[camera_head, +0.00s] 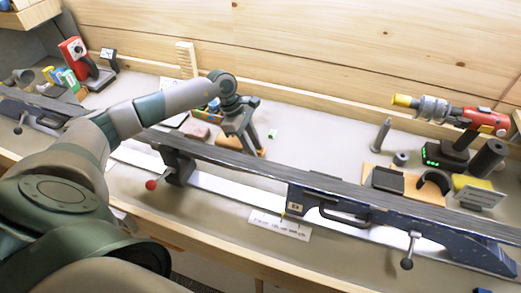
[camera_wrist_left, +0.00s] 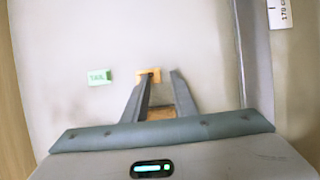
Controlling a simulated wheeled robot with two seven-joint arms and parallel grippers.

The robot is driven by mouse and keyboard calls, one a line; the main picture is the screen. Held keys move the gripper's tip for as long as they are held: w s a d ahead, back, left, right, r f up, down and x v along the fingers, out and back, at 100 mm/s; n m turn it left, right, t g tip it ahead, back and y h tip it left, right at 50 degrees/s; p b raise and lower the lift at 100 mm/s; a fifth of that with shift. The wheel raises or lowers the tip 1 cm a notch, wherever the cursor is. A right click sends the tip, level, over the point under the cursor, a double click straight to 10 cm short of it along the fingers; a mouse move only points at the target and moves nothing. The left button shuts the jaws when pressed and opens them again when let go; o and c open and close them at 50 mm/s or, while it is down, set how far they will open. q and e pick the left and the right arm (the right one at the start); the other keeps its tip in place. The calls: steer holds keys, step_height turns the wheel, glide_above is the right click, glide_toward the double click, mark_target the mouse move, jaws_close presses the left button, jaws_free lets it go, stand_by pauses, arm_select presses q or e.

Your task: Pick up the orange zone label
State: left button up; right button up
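The orange zone label (camera_wrist_left: 154,74) is a small orange piece with a dark mark, lying on the bench at the fingertips in the left wrist view. My left gripper (camera_wrist_left: 162,76) is open, its two fingers apart. The left fingertip overlaps the label, and the right fingertip is just right of it; I cannot tell whether they touch it. In the head view my left gripper (camera_head: 246,145) points down behind the long rail, with an orange-tan patch partly hidden beneath it. My right gripper is not in view.
A green label (camera_wrist_left: 99,77) lies left of the orange one; it also shows in the head view (camera_head: 272,133). The long dark rail (camera_head: 270,160) crosses in front of the gripper. A red-and-grey tool (camera_head: 450,112) stands at right.

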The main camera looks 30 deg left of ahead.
arm_select(q)
steer(key=shift+c, duration=0.6)
jaws_close()
steer(key=shift+r, duration=0.15)
steer(key=shift+r+b, duration=0.6)
steer(key=shift+b, duration=0.05)
step_height(320, 180, up, 2)
steer(key=shift+r+b, duration=0.2)
steer(key=shift+b, duration=0.65)
steer(key=d+r+b, duration=0.4)
steer(key=d+r, duration=0.3)
steer(key=d, duration=0.4)
steer(key=shift+s+d, duration=0.3)
steer(key=shift+d, duration=0.05)
